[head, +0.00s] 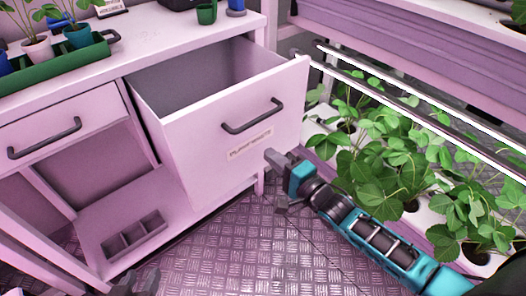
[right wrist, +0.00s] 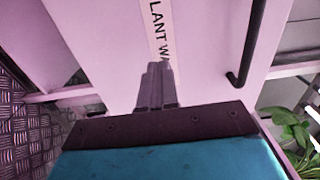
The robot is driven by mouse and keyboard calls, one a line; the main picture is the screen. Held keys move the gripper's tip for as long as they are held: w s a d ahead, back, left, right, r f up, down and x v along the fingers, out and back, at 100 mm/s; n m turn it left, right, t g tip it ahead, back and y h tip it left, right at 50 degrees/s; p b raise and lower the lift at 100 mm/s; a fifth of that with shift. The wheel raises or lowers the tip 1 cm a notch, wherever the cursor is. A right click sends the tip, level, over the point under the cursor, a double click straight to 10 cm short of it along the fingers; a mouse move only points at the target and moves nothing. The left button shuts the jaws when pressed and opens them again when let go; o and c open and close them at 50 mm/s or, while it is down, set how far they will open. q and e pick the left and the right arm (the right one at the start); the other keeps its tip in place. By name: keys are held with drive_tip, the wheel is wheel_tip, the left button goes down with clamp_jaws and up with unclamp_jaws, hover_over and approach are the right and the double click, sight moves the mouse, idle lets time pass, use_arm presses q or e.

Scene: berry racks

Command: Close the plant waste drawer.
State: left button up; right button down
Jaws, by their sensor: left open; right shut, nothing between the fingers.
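The plant waste drawer (head: 190,135) is pulled out from the white cabinet, and its empty grey inside shows. Its front has a dark bar handle (head: 252,116) and a label, partly readable in the right wrist view (right wrist: 160,30). My right gripper (head: 272,158) is shut and empty, close to the lower right part of the drawer front, below the handle. In the right wrist view its fingers (right wrist: 155,88) point at the front panel near the label; I cannot tell whether they touch. My left gripper (head: 138,284) is open, low at the bottom left edge, away from the drawer.
A second drawer with a handle (head: 45,138) is shut at left. A grey divided tray (head: 133,236) lies on the lower shelf. A green planter (head: 60,72) with potted plants stands on the counter. A plant rack (head: 435,205) stands close at right. The metal floor (head: 240,245) is clear.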

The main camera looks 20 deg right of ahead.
sight(255, 142)
drive_tip(key=b+x, duration=0.1)
drive_tip(key=x, duration=0.3)
use_arm(q)
drive_tip(key=shift+f, duration=0.6)
use_arm(e)
drive_tip(key=shift+w, duration=0.1)
use_arm(q)
drive_tip(key=shift+a, duration=0.15)
drive_tip(key=shift+w, duration=0.1)
